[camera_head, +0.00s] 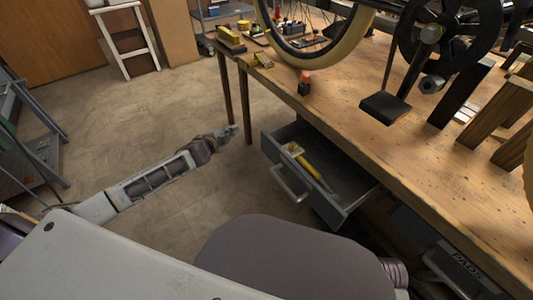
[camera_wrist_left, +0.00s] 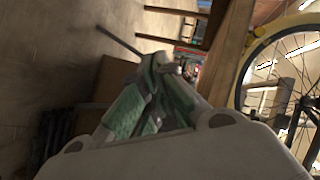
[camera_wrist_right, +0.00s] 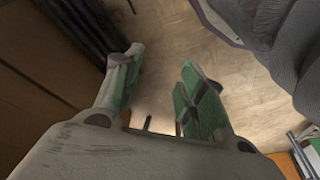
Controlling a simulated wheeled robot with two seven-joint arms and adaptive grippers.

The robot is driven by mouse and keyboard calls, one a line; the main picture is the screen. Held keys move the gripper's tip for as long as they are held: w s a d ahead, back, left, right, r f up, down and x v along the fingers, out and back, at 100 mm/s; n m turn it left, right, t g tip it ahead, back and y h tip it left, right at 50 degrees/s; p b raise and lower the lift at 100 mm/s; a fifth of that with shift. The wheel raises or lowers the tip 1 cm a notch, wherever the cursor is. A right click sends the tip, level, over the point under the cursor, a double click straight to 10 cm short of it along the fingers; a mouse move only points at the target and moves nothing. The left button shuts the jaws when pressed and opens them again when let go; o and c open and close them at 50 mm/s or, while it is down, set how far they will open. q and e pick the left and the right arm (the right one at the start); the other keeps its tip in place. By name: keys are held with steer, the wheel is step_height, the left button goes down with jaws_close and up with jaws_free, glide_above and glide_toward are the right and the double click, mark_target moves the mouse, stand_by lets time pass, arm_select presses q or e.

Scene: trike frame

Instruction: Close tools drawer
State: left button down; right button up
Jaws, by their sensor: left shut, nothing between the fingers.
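The tools drawer (camera_head: 344,203) is pulled out from under the workbench, with its grey front and a pale bar handle (camera_head: 289,186) facing the open floor. A yellow-handled tool (camera_head: 308,167) lies inside. My left gripper (camera_head: 233,131) is shut and empty, out over the floor to the left of the drawer, apart from it. It also shows shut in the left wrist view (camera_wrist_left: 163,62). My right gripper (camera_wrist_right: 161,60) is open and empty in the right wrist view, over bare floor. It is not seen in the head view.
The workbench (camera_head: 345,120) carries a wheel (camera_head: 318,52), a pedal (camera_head: 385,108) and wooden blocks. A drawer or bin labelled PADS (camera_head: 467,265) is lower right. A white stool (camera_head: 128,38) stands far back. The floor (camera_head: 95,120) left of the bench is clear.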

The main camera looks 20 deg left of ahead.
arm_select(q)
steer(key=s+d+r+m+g+h, duration=0.3)
steer(key=s+m+g+h, duration=0.2)
steer(key=s+m+h, duration=0.3)
steer(key=s+d+r+m+g+h, duration=0.3)
steer(key=s+m+g+h, duration=0.3)
steer(key=m, duration=0.6)
steer(key=s+d+h, duration=0.1)
steer(key=s+h, duration=0.1)
steer(key=shift+s+r+g+h+b, duration=0.2)
steer(key=shift+s+g+h+b, duration=0.1)
steer(key=shift+b, duration=0.1)
arm_select(e)
steer(key=shift+t, duration=0.3)
steer(key=r, duration=0.5)
steer(key=shift+w+a, duration=0.2)
steer(key=shift+a, duration=0.05)
arm_select(q)
steer(key=shift+d, duration=0.1)
